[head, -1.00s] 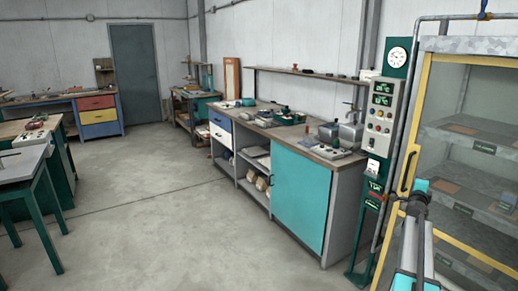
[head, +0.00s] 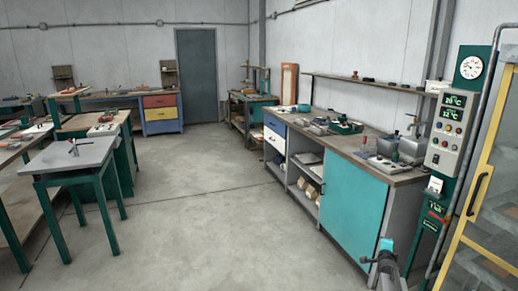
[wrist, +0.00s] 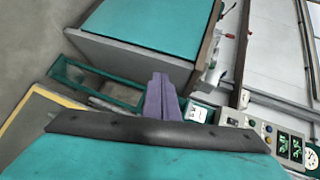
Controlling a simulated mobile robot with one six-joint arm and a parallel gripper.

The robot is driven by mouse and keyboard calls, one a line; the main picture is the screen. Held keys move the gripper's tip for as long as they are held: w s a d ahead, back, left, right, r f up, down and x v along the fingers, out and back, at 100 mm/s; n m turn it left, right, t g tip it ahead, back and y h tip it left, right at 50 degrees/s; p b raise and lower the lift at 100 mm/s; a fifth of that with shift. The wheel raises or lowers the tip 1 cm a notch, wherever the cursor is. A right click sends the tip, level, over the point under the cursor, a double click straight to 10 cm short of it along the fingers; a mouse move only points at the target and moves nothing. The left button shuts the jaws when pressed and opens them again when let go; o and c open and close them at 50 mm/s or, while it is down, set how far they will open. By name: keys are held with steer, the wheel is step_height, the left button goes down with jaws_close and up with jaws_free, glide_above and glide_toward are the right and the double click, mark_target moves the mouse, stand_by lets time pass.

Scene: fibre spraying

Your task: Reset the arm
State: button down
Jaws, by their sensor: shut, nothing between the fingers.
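My gripper (wrist: 160,82) shows in the wrist view as purple fingers beyond a dark bar. The fingers are together with nothing between them. They point toward the teal-fronted workbench, which appears tilted at the top of that view. In the head view my arm shows at the lower right edge, in front of the bench's right end and beside the control post; the fingers cannot be made out there.
The teal-fronted workbench (head: 358,205) stands at right. A control panel (head: 451,131) on a green post and a yellow-framed glass cabinet (head: 488,190) are at far right. A grey-topped table (head: 72,152) stands at left. The floor (head: 215,210) between is clear.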

steer(key=s+a+f+n+g+y, duration=0.2)
steer(key=s+a+f+n+y, duration=0.3)
steer(key=a+f, duration=0.6)
steer(key=s+a+f+n+g, duration=0.2)
steer(key=s+a+f, duration=0.6)
steer(key=a, duration=0.5)
steer(key=s+a+f+n+g+y, duration=0.2)
steer(key=s+a+f+n+y, duration=0.3)
steer(key=a+f, duration=0.6)
steer(key=s+a+f+n+g+h, duration=0.1)
steer(key=s+a+f+g, duration=0.15)
steer(key=s, duration=0.55)
steer(key=s+a+f+n+g, duration=0.1)
steer(key=s+a+n+g, duration=0.15)
steer(key=s, duration=0.45)
steer(key=s+a+f+n+g+h, duration=0.15)
steer(key=s+a, duration=0.25)
steer(key=s, duration=0.4)
steer(key=s+d+r+n+g, duration=0.1)
steer(key=s+g, duration=0.1)
steer(key=s, duration=0.4)
steer(key=s+d+r+n+g+h, duration=0.1)
steer(key=s+n+g, duration=0.1)
steer(key=s, duration=0.3)
steer(key=s+d+n+g, duration=0.2)
steer(key=s, duration=0.4)
steer(key=shift+s+r, duration=0.3)
steer(key=shift+r, duration=0.1)
steer(key=shift+d, duration=0.1)
